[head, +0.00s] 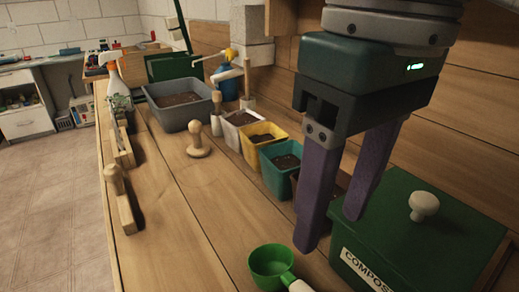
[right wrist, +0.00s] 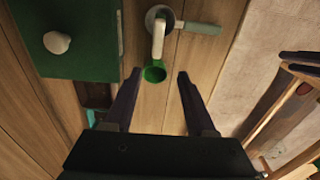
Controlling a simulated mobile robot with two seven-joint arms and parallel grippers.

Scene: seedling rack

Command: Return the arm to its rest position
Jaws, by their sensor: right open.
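My right gripper (head: 330,230) is open and empty, pointing down above the workbench in the head view. Its two purple fingers stand apart; they also show in the right wrist view (right wrist: 159,76). A green scoop (head: 270,262) with a pale handle lies on the bench at the bottom of the head view, left of the fingertips. Its green cup also shows in the right wrist view (right wrist: 154,74), beyond and between the fingertips. A green compost box (head: 400,252) with a pale knob stands to the right, partly hidden by a finger.
White (head: 231,134), yellow (head: 250,152) and teal (head: 275,179) pots stand in a row. Another container behind the fingers is mostly hidden. A grey tub (head: 180,119) of soil and a wooden tamper (head: 198,148) stand further back. The bench's middle (head: 195,205) is clear.

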